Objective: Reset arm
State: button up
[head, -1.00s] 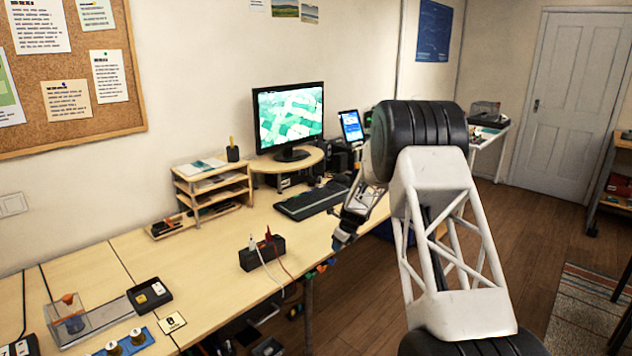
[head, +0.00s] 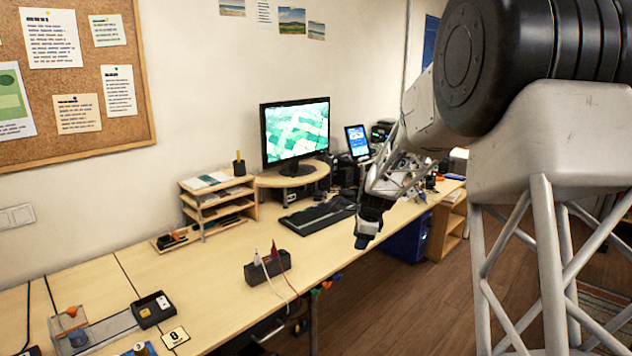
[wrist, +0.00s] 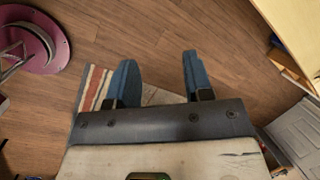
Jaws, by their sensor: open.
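My gripper (head: 366,235) hangs at the front edge of the long wooden desk, right of the black block, with its fingers pointing down. In the wrist view its two blue fingers (wrist: 158,80) stand apart with nothing between them, over the wooden floor. My arm's white lattice link and black joint fill the right side of the head view. The black block (head: 267,267) with a white and a red lead stands on the desk, apart from my gripper.
A keyboard (head: 318,215), a monitor (head: 295,130) and a wooden paper tray (head: 218,203) stand along the back of the desk (head: 190,270). A clear bin (head: 72,338) and a small black tray (head: 152,309) are at the near left. A round magenta base (wrist: 40,40) stands on the floor.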

jog(key=s+d+r+n+h, duration=0.1)
jog(key=s+r+n, duration=0.4)
jog(key=s, duration=0.8)
jog(key=s+d+r+n, duration=0.1)
jog(key=s+r+n, duration=0.2)
jog(key=s+r, duration=0.65)
jog(key=s+d+f+n, duration=0.1)
jog(key=s+n, duration=0.2)
jog(key=s, duration=0.7)
jog(key=s+d+f+n+h, duration=0.1)
jog(key=s+n, duration=0.2)
jog(key=s, duration=0.8)
jog(key=s+d+f+n, duration=0.1)
jog(key=s+n, duration=0.3)
jog(key=s, duration=0.7)
jog(key=shift+f, duration=0.45)
